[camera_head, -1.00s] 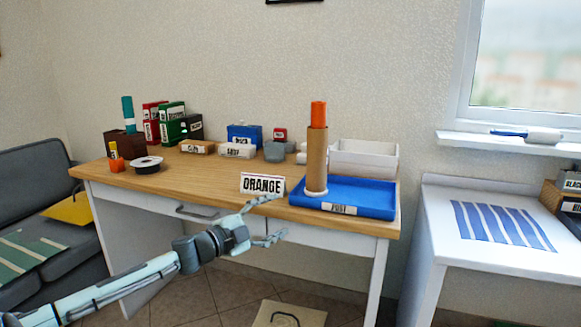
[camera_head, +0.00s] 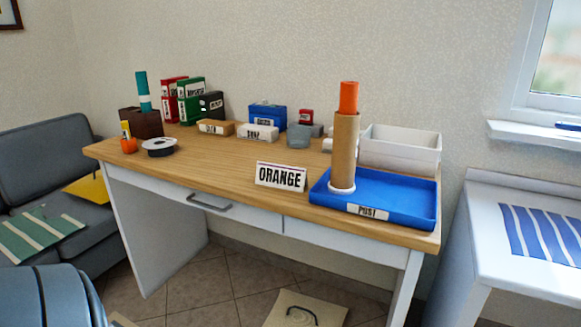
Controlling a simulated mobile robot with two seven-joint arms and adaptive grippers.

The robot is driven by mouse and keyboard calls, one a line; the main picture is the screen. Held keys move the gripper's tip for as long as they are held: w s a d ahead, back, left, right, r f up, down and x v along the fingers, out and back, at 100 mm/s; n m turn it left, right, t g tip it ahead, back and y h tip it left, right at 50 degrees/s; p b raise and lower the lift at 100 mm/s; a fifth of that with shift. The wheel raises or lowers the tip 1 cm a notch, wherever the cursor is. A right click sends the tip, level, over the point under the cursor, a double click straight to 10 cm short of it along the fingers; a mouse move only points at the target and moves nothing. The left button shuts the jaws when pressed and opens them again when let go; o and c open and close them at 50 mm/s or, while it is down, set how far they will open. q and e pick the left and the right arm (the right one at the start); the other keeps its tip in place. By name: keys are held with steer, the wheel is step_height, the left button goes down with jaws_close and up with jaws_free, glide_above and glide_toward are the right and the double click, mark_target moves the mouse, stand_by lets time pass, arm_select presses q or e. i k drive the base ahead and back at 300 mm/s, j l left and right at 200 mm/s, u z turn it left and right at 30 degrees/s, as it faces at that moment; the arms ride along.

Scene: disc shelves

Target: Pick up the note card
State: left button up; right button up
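The note card (camera_head: 281,177) is a white folded card with the word ORANGE in black. It stands upright near the front edge of the wooden desk (camera_head: 225,172), just left of the blue tray. Nothing touches it from my side. Neither of my grippers is in view.
A blue tray (camera_head: 400,207) labelled POST holds a brown tube (camera_head: 344,150) with an orange roll in it. A white bin (camera_head: 400,158), several small boxes, a tape roll (camera_head: 159,148) and binders (camera_head: 190,102) stand on the desk.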

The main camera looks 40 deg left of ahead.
mark_target(289, 178)
steer(key=i+j+u, duration=0.15)
steer(key=i+u, duration=0.25)
steer(key=i+j+u, duration=0.1)
steer(key=i+u, duration=0.15)
steer(key=u, duration=0.95)
